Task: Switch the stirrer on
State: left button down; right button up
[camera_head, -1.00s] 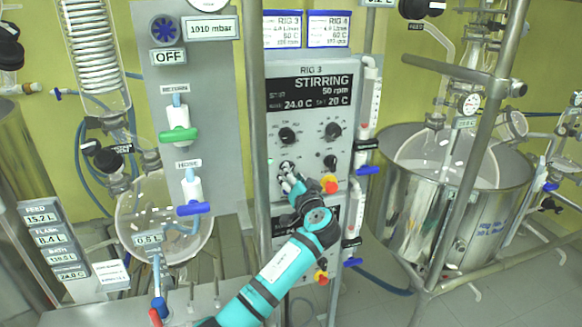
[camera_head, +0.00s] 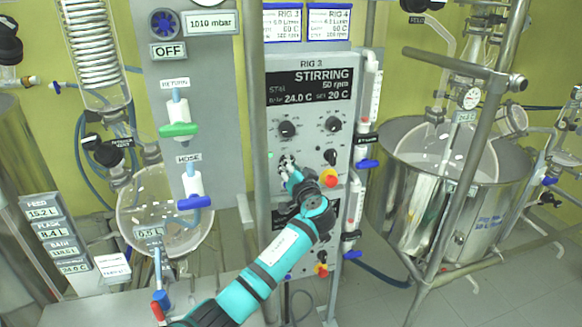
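The rig 3 control panel (camera_head: 309,140) stands in the middle of the view. My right gripper is out of view.
A metal post (camera_head: 257,110) stands along the panel's left side. Valves with blue handles (camera_head: 367,163) are to the right. A steel bath (camera_head: 455,205) stands further right, a glass flask (camera_head: 165,215) left.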

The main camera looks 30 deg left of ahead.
pick_arm(q)
jog(key=shift+f+m, duration=0.1)
jog(key=shift+m, duration=2.7)
jog(key=c, duration=1.3)
grip_release()
jog(key=shift+o, duration=0.2)
jog(key=shift+d, duration=0.1)
